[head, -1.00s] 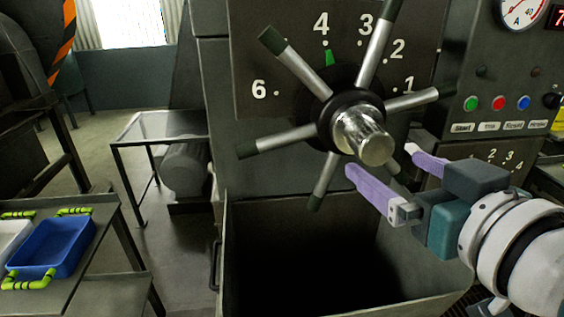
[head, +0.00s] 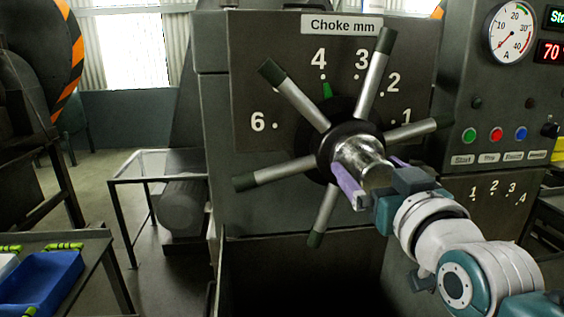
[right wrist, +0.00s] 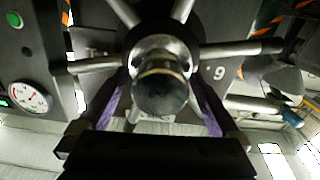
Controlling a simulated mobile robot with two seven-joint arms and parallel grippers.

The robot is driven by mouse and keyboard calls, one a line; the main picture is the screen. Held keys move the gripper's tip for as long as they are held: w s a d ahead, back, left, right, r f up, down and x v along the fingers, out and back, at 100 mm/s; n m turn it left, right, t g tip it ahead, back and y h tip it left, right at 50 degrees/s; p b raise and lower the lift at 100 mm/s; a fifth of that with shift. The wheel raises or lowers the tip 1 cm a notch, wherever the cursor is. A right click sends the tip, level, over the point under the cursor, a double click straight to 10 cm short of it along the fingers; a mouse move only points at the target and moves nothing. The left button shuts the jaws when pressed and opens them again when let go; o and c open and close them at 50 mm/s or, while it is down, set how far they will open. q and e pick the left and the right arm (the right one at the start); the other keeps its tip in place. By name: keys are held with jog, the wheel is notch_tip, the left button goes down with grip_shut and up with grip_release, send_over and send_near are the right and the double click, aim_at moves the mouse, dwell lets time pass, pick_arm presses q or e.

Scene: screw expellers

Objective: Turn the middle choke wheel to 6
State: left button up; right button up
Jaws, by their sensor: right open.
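One spoked choke wheel (head: 327,147) is in view, on a grey panel marked "Choke mm". It has a dark round middle, a shiny hub (head: 358,154) and several metal spokes with dark green tips. A small green pointer (head: 327,90) is at the 4 on the dial. My right gripper (head: 366,164) is open at the hub. In the right wrist view, its purple fingers lie on either side of the hub (right wrist: 160,85), with visible gaps. Part of the far finger is hidden in the head view. My left gripper is not in view.
The control panel at the right has a gauge (head: 512,32), coloured buttons and a smaller numbered dial (head: 496,190). A dark open bin is below the wheel. A table with a blue tray (head: 40,282) is at the lower left. Spokes surround my right gripper.

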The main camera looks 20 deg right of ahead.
jog(key=shift+w, duration=0.2)
grip_shut()
dwell(0.7)
